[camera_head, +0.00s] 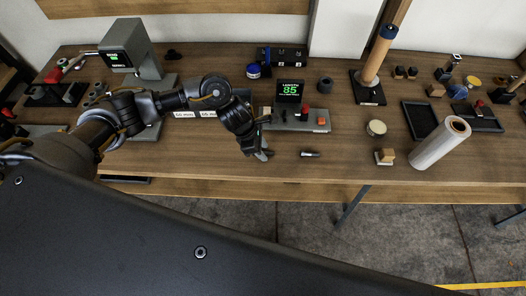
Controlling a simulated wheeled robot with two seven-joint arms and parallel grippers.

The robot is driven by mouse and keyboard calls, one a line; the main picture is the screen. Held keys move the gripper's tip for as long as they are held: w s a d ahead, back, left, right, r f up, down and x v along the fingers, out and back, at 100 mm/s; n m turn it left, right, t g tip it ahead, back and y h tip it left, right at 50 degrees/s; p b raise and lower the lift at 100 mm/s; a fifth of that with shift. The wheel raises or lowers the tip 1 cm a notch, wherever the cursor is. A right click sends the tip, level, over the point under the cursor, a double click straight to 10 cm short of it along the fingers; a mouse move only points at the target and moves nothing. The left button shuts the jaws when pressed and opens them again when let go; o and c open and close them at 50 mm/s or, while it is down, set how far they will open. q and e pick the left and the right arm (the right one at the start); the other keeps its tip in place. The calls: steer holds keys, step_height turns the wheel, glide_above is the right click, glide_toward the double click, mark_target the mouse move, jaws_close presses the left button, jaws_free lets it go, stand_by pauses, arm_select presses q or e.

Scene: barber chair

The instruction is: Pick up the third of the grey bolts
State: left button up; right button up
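A small dark grey piece with a lighter end (310,154), perhaps a bolt, lies on its side near the front edge of the wooden bench. My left gripper (264,154) points down over the bench front, a short way left of that piece and apart from it. Its fingertips are too small to show whether they are open or shut. No other grey bolt can be made out clearly. My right gripper is not in view.
A grey device with a green display (290,90) stands just behind the gripper. A wood-topped block (385,156), a round tin (376,128) and a pale roll (441,143) stand to the right. The bench (340,170) is clear around the grey piece.

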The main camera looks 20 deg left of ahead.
arm_select(q)
steer(key=c, duration=0.7)
jaws_close()
steer(key=shift+r, duration=0.1)
